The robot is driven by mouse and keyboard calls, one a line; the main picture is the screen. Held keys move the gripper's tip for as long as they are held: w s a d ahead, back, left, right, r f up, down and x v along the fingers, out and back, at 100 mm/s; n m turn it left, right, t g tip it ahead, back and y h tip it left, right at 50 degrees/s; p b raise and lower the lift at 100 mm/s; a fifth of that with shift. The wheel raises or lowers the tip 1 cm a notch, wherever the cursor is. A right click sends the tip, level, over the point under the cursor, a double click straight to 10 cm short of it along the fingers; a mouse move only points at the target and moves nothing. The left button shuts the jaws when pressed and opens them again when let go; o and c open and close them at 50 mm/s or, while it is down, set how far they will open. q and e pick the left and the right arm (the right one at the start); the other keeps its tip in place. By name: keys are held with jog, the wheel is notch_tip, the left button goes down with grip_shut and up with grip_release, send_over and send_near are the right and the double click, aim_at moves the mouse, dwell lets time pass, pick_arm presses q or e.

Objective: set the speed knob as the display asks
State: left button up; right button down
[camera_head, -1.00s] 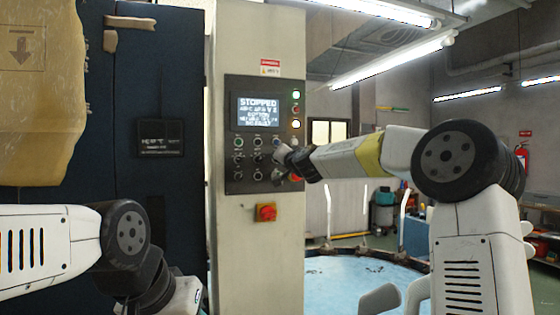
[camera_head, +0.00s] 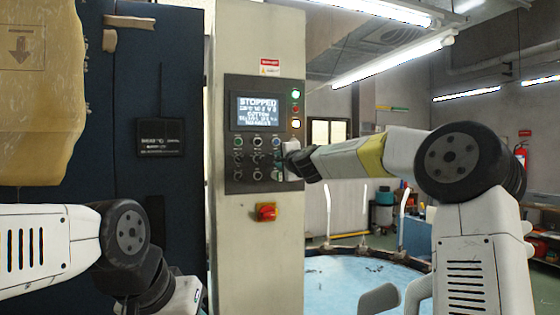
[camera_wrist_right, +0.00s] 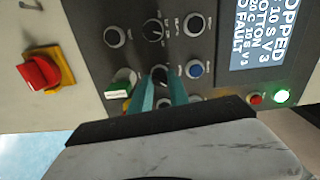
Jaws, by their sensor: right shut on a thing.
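The grey control panel (camera_head: 247,190) carries a lit display (camera_head: 258,111) headed "STOPPED"; its smaller lines are hard to read. The display also shows, turned sideways and cut off, in the right wrist view (camera_wrist_right: 262,35). My right gripper (camera_wrist_right: 162,80) has its two teal fingers on either side of a small black knob (camera_wrist_right: 160,73), shut on it. A larger dial with scale marks (camera_wrist_right: 154,29) sits beside it, untouched. No readable label tells me which is the speed knob.
Around the fingers are a blue button (camera_wrist_right: 195,68), a green-and-white switch (camera_wrist_right: 122,83) and several other controls. A red rotary switch on yellow (camera_head: 266,212) is below the panel. Lit lamps (camera_head: 295,95) line the panel's right side.

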jog(key=shift+m, duration=0.6)
jog(key=c, duration=1.3)
grip_release()
jog(key=shift+d, duration=0.1)
jog(key=shift+o, duration=0.2)
jog(key=v, duration=0.7)
jog(key=shift+s, duration=0.35)
